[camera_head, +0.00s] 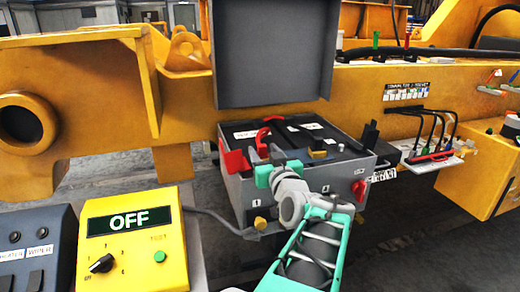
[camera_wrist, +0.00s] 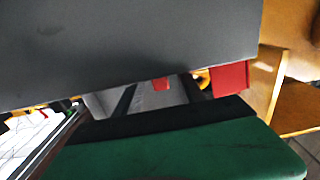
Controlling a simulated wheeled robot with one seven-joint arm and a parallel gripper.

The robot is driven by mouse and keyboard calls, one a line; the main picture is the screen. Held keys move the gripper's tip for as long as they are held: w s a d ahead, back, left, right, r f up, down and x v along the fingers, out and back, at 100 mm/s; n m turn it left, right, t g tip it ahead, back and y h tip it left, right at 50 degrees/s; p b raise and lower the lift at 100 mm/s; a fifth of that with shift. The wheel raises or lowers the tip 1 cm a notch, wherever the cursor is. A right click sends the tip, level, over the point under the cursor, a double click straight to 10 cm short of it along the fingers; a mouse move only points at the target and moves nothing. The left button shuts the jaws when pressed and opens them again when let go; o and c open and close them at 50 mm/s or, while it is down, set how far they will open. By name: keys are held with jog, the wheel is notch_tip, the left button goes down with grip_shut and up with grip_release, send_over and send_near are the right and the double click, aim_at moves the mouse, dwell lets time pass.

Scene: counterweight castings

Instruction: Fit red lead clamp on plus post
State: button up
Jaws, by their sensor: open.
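A grey battery box (camera_head: 308,190) stands open in the head view, its lid (camera_head: 268,60) raised behind it. A red curved piece (camera_head: 264,134), perhaps the red lead or its clamp, lies inside at the left. A red block (camera_head: 235,162) sits at the box's left front corner; a red block also shows in the wrist view (camera_wrist: 230,78). My gripper (camera_head: 269,152) is open over the left front of the box, close to the red curved piece. I cannot tell whether they touch. The plus post cannot be made out; my gripper and arm hide part of the box.
A yellow panel (camera_head: 130,240) reading OFF stands at front left, with a black knob. A red knob (camera_head: 360,190) is on the box's right front. The yellow frame (camera_head: 90,90) runs behind. Black cables (camera_head: 430,125) hang at right above a small tray.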

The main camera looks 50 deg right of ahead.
aim_at(263, 151)
jog(key=v, duration=0.3)
jog(key=shift+s, duration=0.15)
